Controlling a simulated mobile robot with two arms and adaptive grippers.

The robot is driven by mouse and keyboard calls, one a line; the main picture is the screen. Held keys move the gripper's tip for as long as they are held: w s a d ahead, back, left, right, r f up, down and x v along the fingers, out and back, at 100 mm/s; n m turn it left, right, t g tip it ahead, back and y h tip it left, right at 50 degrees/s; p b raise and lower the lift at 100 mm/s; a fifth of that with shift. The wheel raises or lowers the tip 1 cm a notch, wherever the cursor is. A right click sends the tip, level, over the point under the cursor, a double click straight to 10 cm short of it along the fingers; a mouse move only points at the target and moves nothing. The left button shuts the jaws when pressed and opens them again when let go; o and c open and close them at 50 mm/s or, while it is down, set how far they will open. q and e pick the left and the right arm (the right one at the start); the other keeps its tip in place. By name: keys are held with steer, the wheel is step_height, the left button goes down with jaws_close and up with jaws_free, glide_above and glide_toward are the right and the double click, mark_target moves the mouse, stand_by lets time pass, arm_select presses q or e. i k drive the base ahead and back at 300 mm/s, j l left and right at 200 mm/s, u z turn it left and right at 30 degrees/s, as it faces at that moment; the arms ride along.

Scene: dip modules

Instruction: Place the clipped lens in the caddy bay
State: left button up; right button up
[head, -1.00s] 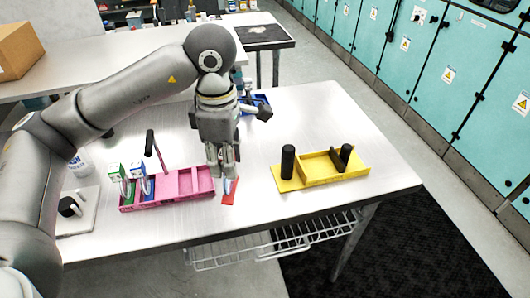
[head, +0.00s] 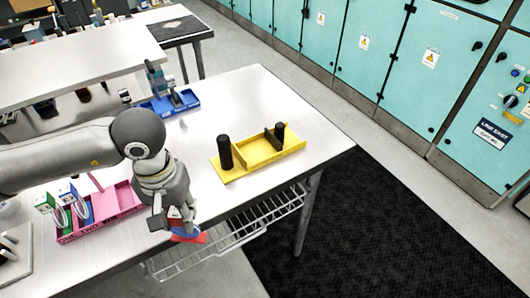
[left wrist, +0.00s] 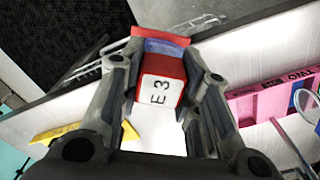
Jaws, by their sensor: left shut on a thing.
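My left gripper (head: 182,220) is shut on the clipped lens (left wrist: 163,85), near the front table edge. It has a red body with a white "E3" face, and blue and red parts (head: 190,238) beyond the fingertips. Part of it is hidden by the fingers. The pink caddy (head: 120,202), marked "TWO", is left of the gripper. Its left part holds a green clip piece (head: 45,202) and a blue one (head: 68,193); its right part looks empty. A yellow caddy (head: 262,152) with black posts and a blue caddy (head: 172,106) stand farther back. My right gripper is not in view.
The white tabletop (head: 235,105) is clear around the yellow caddy. A pale plate with dark-topped pieces (head: 12,262) is at the lower left. A wire rack (head: 230,232) hangs under the front edge. A second bench (head: 100,50) is behind.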

mark_target(247, 157)
steer(key=z, duration=0.4)
steer(key=j+z, duration=0.15)
steer(key=z, duration=0.2)
steer(key=j+z, duration=0.1)
steer(key=z, duration=0.65)
steer(key=k+j, duration=0.15)
steer(key=j, duration=0.2)
steer(key=k+j+z, duration=0.15)
steer(key=j, duration=0.15)
steer(key=k+j, duration=0.2)
steer(key=j, duration=0.15)
steer(key=z, duration=0.05)
